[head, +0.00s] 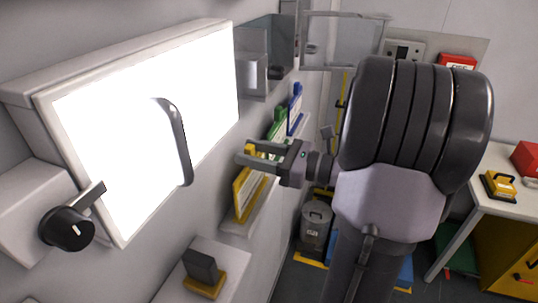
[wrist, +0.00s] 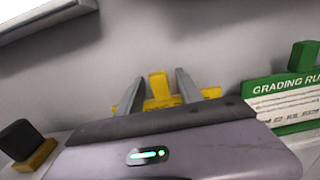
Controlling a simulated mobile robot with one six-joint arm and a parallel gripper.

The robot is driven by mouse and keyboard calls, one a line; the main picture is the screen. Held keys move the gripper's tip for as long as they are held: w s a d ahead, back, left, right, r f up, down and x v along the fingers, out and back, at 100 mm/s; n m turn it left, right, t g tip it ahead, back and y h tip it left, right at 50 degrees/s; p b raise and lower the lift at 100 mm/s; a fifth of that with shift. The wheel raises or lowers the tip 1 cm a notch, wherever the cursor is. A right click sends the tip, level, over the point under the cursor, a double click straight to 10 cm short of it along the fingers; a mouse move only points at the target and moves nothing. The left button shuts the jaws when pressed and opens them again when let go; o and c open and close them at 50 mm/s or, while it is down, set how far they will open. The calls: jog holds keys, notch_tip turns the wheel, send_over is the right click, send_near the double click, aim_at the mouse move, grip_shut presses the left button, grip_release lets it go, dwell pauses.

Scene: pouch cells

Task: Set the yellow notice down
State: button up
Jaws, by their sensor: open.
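The yellow notice (head: 243,197) stands on a narrow wall ledge (head: 245,221), at the near end of a row of notices. In the wrist view, its yellow top edge and upright tab (wrist: 158,86) show behind my gripper's body, which hides its lower part. My gripper (head: 243,154) is open at the top of the notice. In the wrist view, its two fingers (wrist: 160,76) stand on either side of the tab, with gaps visible. I cannot tell whether either finger touches it.
A green notice (wrist: 291,101) and a blue notice (head: 295,112) stand farther along the ledge. A bright lit panel with a handle (head: 176,140) juts from the wall at left. A dark block on a yellow base (head: 203,276) sits below. A bin (head: 315,230) stands on the floor.

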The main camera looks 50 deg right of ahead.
jog(key=v, duration=1.1)
jog(key=shift+s+f, duration=0.1)
